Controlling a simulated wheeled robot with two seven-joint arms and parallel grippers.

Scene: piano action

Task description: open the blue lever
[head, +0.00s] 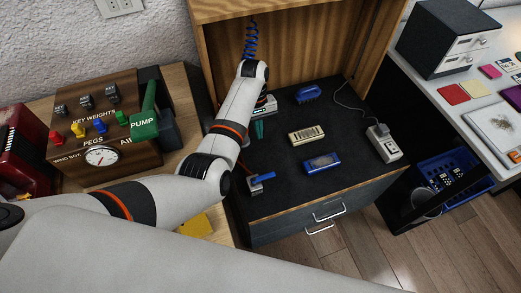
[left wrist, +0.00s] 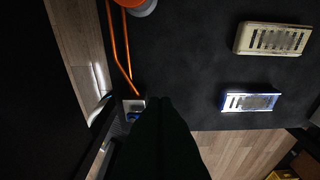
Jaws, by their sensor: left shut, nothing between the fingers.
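The blue lever (head: 265,176) sits on a small grey base near the front left of the dark work surface (head: 290,190). It lies nearly flat, its handle reaching to the right. In the left wrist view the lever (left wrist: 135,117) shows only partly, just left of my fingers, which hide some of it. My left gripper (head: 259,131) hangs fingers down over the surface, behind the lever and apart from it. Its dark teal fingers are together and empty; they also show in the left wrist view (left wrist: 158,101). My right gripper is not in view.
A beige device (head: 307,135) and a blue device (head: 322,163) lie to the right of the lever. A blue brush-like object (head: 307,93) and a white power strip (head: 383,143) lie farther off. Thin orange wires (left wrist: 122,45) run to the lever's base. The surface between is clear.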

